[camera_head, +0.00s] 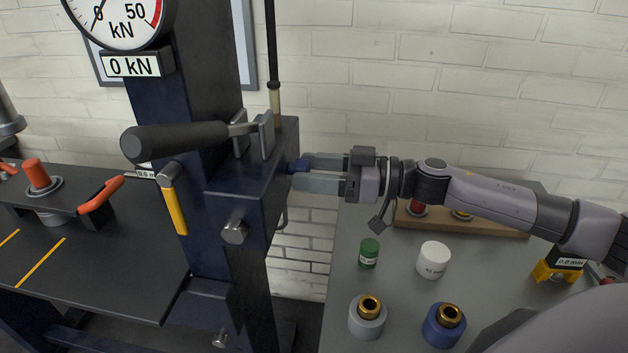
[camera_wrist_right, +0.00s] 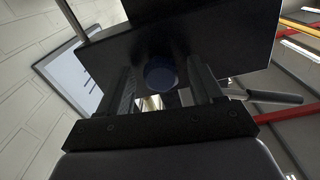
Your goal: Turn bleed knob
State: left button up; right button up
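The bleed knob (camera_head: 299,166) is a small blue knob on the right side of the dark blue press block (camera_head: 268,185). My right gripper (camera_head: 303,171) reaches in from the right, with one finger above and one below the knob. In the right wrist view the round blue knob (camera_wrist_right: 160,73) shows between the two dark fingers (camera_wrist_right: 163,82), with a gap on each side. The fingers are apart and I see no clear contact with the knob. My left gripper is not in view.
A black pump handle (camera_head: 175,141) and a yellow lever (camera_head: 173,207) are on the press. The grey table (camera_head: 395,290) holds a green jar (camera_head: 369,253), a white jar (camera_head: 433,260) and ring-topped cylinders (camera_head: 367,318). A wooden rack (camera_head: 490,226) lies below my right arm.

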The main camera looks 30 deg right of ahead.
jog(key=shift+r, duration=0.1)
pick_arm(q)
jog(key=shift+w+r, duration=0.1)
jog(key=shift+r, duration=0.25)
pick_arm(e)
jog(key=shift+d, duration=0.15)
jog(key=shift+s+d, duration=0.25)
jog(key=shift+d, duration=0.05)
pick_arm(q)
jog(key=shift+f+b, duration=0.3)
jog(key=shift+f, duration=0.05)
pick_arm(e)
jog(key=shift+s+d, duration=0.35)
jog(key=shift+d, duration=0.05)
pick_arm(q)
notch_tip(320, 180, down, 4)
jog(key=b, duration=0.3)
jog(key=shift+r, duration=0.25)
pick_arm(e)
jog(key=v, duration=0.6)
